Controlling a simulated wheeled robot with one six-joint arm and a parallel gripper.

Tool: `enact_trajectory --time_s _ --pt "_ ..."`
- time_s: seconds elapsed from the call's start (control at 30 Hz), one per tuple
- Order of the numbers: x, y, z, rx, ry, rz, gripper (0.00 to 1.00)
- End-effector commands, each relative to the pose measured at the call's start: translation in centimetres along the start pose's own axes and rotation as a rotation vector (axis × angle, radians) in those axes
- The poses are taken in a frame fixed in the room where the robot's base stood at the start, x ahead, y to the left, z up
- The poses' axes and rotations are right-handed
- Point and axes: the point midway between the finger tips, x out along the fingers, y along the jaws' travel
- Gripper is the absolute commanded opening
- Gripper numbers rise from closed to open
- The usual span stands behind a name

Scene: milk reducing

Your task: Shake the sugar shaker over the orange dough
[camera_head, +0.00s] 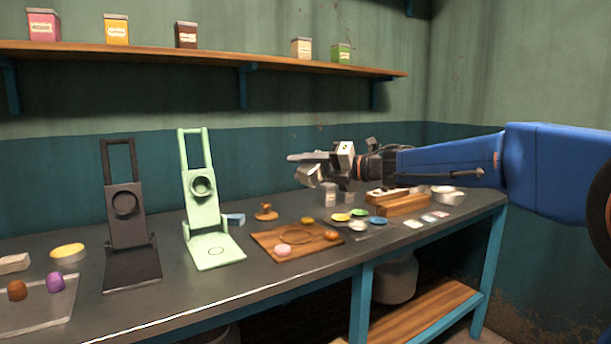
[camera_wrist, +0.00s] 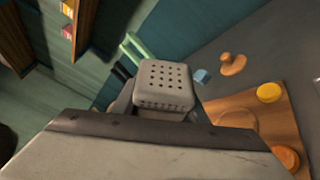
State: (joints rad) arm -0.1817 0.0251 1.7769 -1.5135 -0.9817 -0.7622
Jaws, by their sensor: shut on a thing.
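My gripper (camera_head: 303,163) is shut on the sugar shaker (camera_head: 309,175), which is a pale grey shaker tilted in the air above the bench. In the wrist view the shaker's square lid (camera_wrist: 165,85) with rows of dark holes faces the camera. Its body is partly hidden behind my gripper. The orange dough (camera_head: 331,236) is a small round lump on the right part of the wooden board (camera_head: 262,241). It also shows at the lower right of the wrist view (camera_wrist: 286,157). The shaker is higher than the dough and apart from it. No falling sugar can be made out.
Pink dough (camera_head: 283,250) and yellow dough (camera_head: 307,220) are also on the board. A green press (camera_head: 208,215) and a black press (camera_head: 127,220) stand left. Two small shakers (camera_head: 329,195) stand behind, and a wooden rack (camera_head: 402,205) stands right.

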Motion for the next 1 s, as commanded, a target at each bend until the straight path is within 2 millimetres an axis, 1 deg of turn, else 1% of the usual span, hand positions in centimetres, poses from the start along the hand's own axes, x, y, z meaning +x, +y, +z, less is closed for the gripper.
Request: enact_trajectory --time_s 0.03,0.4,0.6,0.8,1.0 --pt "0.1 0.6 0.1 -0.075 0.017 -0.016 0.13" --pt "0.6 3.3 0.2 -0.648 0.150 -0.155 0.13" --pt "0.8 4.2 0.2 -0.880 0.206 -0.213 0.13" --pt "0.8 4.7 0.3 -0.989 0.231 -0.241 0.13" --pt "0.8 4.7 0.3 -1.005 0.235 -0.246 0.13"
